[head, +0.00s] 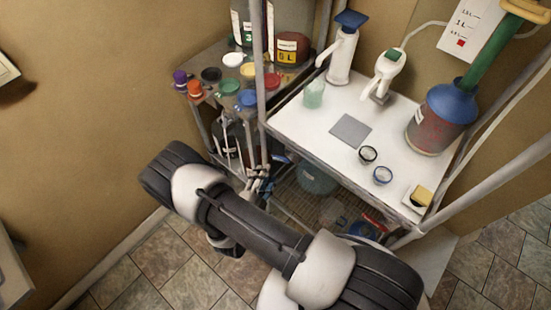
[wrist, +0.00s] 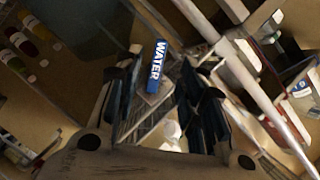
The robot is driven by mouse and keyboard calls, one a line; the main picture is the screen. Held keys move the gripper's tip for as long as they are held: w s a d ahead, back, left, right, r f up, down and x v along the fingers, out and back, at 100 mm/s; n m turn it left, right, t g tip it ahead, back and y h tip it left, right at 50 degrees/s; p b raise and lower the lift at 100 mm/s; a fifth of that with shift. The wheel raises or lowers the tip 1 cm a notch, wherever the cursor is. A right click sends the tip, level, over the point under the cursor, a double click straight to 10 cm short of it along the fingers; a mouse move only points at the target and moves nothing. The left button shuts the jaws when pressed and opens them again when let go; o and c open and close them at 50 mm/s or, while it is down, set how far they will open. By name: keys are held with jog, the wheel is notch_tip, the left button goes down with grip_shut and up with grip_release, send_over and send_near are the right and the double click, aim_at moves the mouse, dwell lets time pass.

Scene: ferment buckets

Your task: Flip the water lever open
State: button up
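The water lever (wrist: 157,66) shows in the wrist view as a blue bar with white "WATER" lettering, standing nearly upright in the picture. It appears between the tips of my open gripper (wrist: 157,84), with a dark finger to either side. I see no finger touching it, and its depth from the fingertips is hard to tell. In the head view my gripper (head: 262,183) is beside the front left post of the white-topped shelf, partly hidden by my arm. The lever cannot be made out surely there.
The white shelf top (head: 310,128) holds pump bottles, small jars and a red container with a blue top (head: 440,118). A dark side table (head: 212,62) carries colored caps and large jugs. Shelf posts and wire shelving are close to my gripper. Tiled floor at left is clear.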

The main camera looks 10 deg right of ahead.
aim_at(275, 158)
jog(key=b+x, duration=0.1)
jog(key=x, duration=0.8)
jog(key=shift+w+d+f, duration=0.1)
jog(key=shift+w+d, duration=0.1)
jog(key=shift+w, duration=0.15)
grip_shut()
